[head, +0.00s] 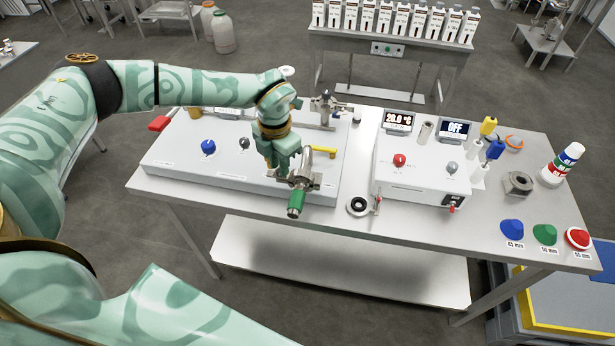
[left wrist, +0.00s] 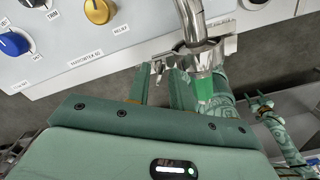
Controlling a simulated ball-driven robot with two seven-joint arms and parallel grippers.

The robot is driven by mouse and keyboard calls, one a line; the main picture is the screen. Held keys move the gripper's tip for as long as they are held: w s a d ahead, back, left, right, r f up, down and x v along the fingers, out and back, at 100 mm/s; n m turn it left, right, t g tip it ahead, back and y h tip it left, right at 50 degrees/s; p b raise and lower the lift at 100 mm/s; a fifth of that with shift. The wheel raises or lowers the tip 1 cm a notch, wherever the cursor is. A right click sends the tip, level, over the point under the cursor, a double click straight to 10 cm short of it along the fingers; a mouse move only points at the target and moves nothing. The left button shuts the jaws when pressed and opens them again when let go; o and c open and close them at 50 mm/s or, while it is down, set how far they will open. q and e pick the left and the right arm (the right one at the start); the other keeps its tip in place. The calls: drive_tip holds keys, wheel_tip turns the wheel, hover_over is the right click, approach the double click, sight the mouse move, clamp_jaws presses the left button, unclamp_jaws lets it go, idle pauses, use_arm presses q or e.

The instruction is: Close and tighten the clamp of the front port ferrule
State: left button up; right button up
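The front port is a bent steel pipe (head: 320,152) on the front of the white panel box, with a steel clamp (head: 303,181) around its ferrule joint. A green-ended fitting (head: 296,204) hangs below the clamp. In the left wrist view the clamp (left wrist: 196,58) shows just beyond my fingers, with the green part (left wrist: 206,90) under it. My left gripper (head: 284,163) is beside the clamp; its fingers (left wrist: 160,84) are apart, with a small metal part of the clamp near their tips. Whether they touch it is unclear. My right gripper (left wrist: 262,106) shows small in the left wrist view.
The panel box (head: 180,165) carries a blue knob (head: 208,146). A second steel fitting (head: 328,106) stands behind. The table's front edge is close below the port.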

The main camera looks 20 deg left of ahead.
use_arm(q)
clamp_jaws()
drive_tip(key=shift+r+m+p, duration=0.15)
drive_tip(key=shift+m+p, duration=0.45)
drive_tip(key=shift+m, duration=0.3)
drive_tip(key=shift+m, duration=0.3)
drive_tip(key=shift+m+p, duration=0.35)
drive_tip(key=shift+m, duration=0.45)
